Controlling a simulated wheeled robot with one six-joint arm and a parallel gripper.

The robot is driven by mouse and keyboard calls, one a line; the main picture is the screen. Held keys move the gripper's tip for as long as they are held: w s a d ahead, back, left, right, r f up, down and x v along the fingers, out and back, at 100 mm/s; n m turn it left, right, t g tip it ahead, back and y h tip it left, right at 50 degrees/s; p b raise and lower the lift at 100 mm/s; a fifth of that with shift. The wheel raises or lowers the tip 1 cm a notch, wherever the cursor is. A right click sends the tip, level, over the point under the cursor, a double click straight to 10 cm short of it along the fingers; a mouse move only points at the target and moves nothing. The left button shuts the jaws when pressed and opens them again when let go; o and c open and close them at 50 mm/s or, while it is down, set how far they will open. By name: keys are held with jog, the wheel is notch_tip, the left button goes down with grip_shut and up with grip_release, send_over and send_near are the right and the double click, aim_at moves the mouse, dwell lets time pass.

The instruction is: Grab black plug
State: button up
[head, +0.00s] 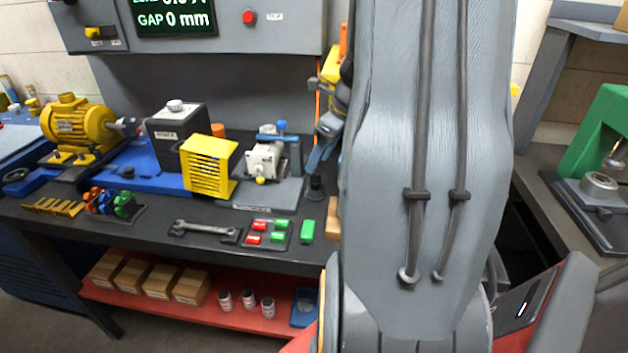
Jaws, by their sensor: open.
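I cannot make out a black plug for certain. A small black piece (127,172) sits on the blue base (150,180) between the yellow motor and the black box; I cannot tell whether it is the plug. My large grey arm link fills the middle right of the head view and hides part of the bench. My gripper is not visible.
On the dark bench (270,262) stand a yellow motor (75,125), a black box (172,142), a yellow slotted guard (208,168), a wrench (205,228) and a tray of red and green pieces (283,240). A red lower shelf (150,308) holds cardboard boxes. A green machine (598,140) stands right.

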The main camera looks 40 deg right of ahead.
aim_at(316, 180)
jog(key=x, duration=0.4)
jog(key=shift+s+d+f+p, duration=0.1)
jog(key=shift+s+d+p, duration=0.05)
jog(key=shift+d+p, duration=0.15)
jog(key=shift+w+a+f, duration=0.1)
jog(key=shift+w+f, duration=0.1)
jog(key=shift+f, duration=0.2)
grip_shut()
